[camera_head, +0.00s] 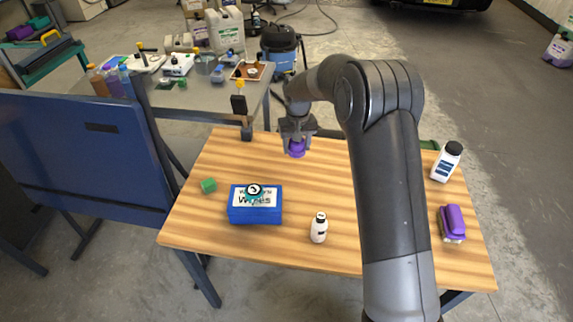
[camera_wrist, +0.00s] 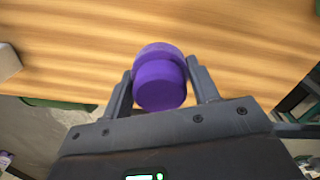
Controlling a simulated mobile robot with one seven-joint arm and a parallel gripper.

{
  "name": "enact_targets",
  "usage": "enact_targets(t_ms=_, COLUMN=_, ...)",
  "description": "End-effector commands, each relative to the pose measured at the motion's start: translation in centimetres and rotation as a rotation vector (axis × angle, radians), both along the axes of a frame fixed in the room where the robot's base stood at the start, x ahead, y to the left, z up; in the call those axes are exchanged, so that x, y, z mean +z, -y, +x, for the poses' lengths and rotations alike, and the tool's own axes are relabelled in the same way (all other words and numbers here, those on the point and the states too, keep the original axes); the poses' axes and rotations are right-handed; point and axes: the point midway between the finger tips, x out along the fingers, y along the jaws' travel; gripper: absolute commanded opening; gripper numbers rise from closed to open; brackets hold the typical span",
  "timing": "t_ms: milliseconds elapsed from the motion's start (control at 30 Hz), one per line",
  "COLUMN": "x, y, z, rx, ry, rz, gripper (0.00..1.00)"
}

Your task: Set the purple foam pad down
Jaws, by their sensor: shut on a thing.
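The purple foam pad (camera_wrist: 160,82) is round and stepped, and sits between the two fingers of my gripper (camera_wrist: 160,92) in the wrist view. My gripper is shut on it. In the head view my gripper (camera_head: 297,140) points down over the back part of the wooden table (camera_head: 290,185), with the purple pad (camera_head: 297,150) below its fingers. I cannot tell whether the pad touches the tabletop or hangs just above it.
Another white bottle (camera_head: 446,163) and a purple brush (camera_head: 452,223) are at the right. The middle of the table is clear.

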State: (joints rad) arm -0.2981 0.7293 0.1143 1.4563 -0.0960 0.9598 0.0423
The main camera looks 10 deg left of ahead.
Motion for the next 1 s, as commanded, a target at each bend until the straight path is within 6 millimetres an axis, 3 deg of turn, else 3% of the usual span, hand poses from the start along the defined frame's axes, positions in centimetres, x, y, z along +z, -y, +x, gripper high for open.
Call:
enact_targets(t_ms=33, x=0.1, y=2.0, z=0.8, rx=-0.007, ry=0.001, rz=0.0, gripper=0.32)
enact_targets(t_ms=133, x=0.2, y=4.7, z=1.9, rx=-0.006, ry=0.001, rz=0.0, gripper=0.32)
enact_targets(t_ms=233, x=0.2, y=6.5, z=2.5, rx=-0.005, ry=0.001, rz=0.0, gripper=0.32)
enact_targets(t_ms=333, x=0.0, y=7.0, z=2.8, rx=-0.001, ry=0.0, rz=0.0, gripper=0.32)
enact_targets(t_ms=467, x=-1.2, y=5.2, z=3.1, rx=0.002, ry=-0.001, rz=0.001, gripper=0.32)
enact_targets(t_ms=800, x=-5.7, y=-2.1, z=4.3, rx=0.0, ry=-0.001, rz=0.0, gripper=0.32)
enact_targets(t_ms=1000, x=-6.8, y=-3.9, z=4.6, rx=-0.003, ry=0.0, rz=0.0, gripper=0.32)
